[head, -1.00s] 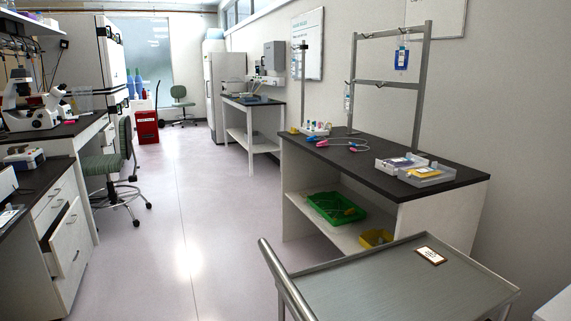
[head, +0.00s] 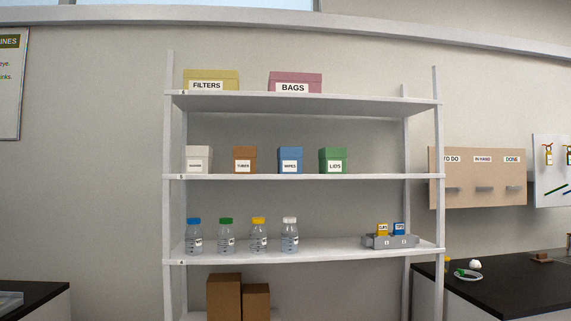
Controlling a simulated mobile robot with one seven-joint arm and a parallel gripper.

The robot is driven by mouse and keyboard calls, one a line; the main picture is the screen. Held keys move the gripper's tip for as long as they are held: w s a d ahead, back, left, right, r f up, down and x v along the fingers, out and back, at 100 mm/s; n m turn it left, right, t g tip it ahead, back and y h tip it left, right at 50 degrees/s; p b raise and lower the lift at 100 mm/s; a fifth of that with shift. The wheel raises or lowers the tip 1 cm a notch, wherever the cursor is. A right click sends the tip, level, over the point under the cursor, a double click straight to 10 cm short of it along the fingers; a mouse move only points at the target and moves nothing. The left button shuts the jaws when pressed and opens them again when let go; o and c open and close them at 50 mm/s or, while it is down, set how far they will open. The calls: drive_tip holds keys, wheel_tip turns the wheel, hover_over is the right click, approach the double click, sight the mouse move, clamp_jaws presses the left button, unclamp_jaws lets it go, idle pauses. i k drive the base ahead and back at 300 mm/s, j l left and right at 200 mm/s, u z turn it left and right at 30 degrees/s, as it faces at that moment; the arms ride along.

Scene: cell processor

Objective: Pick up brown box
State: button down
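A small brown box (head: 245,154) with a white label, which seems to read TUBES, stands upright on the middle shelf (head: 300,177). It is between a pale box (head: 199,155) on its left and a blue WIPES box (head: 290,155) on its right, with gaps on both sides. Two plain brown cardboard boxes stand lower down, a taller one (head: 224,298) and a shorter one (head: 256,302). They are side by side, and their bottoms are cut off by the picture edge. My gripper is not in view.
A green LIDS box (head: 333,160) shares the middle shelf. FILTERS (head: 210,75) and BAGS (head: 295,79) boxes stand above. Several capped bottles and a grey tray (head: 390,242) are on the shelf below. Dark benches stand left (head: 30,287) and right (head: 510,290).

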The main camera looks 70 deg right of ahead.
sight(244, 156)
drive_tip(key=l+z, duration=0.1)
drive_tip(key=z, duration=1.65)
